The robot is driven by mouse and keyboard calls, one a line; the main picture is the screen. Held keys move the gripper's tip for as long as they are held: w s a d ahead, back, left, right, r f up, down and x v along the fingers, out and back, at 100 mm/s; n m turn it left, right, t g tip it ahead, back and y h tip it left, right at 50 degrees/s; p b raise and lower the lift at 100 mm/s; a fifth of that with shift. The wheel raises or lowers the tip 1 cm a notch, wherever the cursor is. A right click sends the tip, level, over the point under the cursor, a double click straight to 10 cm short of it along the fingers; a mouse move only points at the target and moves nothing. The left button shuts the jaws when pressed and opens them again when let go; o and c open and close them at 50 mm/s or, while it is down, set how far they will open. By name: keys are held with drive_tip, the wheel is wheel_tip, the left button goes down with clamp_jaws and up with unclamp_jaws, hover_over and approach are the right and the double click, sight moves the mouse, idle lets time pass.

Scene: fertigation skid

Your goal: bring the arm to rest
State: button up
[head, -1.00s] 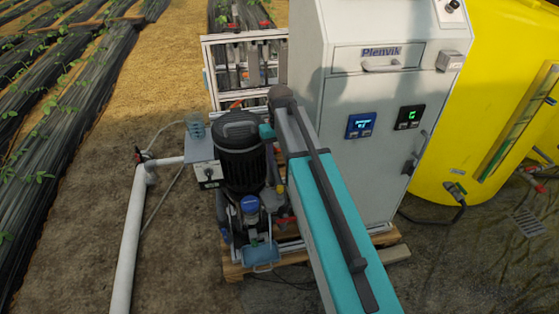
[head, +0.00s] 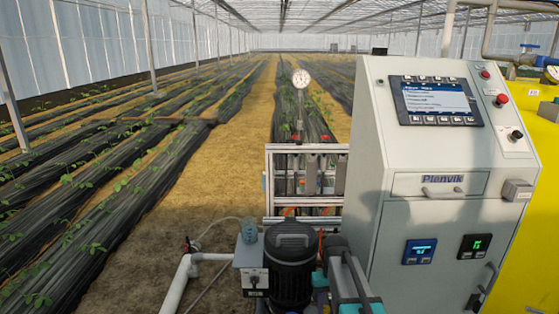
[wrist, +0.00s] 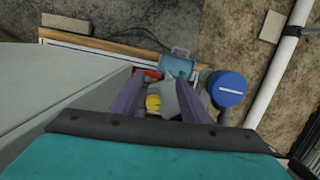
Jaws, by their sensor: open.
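In the wrist view my gripper (wrist: 159,78) points down, its two purple-grey fingers apart. Between and just beyond the fingers I see a grey fitting, a yellow knob (wrist: 153,103) and a red handle (wrist: 151,73); none looks gripped. A blue round cap (wrist: 227,88) lies to the right of the fingers. In the head view my teal and dark arm (head: 350,282) shows only at the bottom edge, beside the black pump motor (head: 290,270). My fingers are out of sight in that view.
The grey Plenvik cabinet (head: 440,220) stands close to the right of my arm, with a yellow tank (head: 530,230) behind it. A white pipe (head: 178,285) runs at lower left. A pressure gauge (head: 301,78) rises behind the frame (head: 268,185). Planting rows and bare soil lie left.

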drive_tip(key=s+f+g, duration=0.1)
drive_tip(key=s+f, duration=0.7)
drive_tip(key=s, duration=0.4)
drive_tip(key=s+f+g+p, duration=0.1)
drive_tip(key=s+f, duration=0.8)
drive_tip(key=s, duration=0.3)
drive_tip(key=s+f+m+g, duration=0.1)
drive_tip(key=s+f, duration=0.8)
drive_tip(key=s, duration=0.3)
drive_tip(key=shift+f+p, duration=0.25)
drive_tip(key=shift+p, duration=0.05)
drive_tip(key=shift+s, duration=0.15)
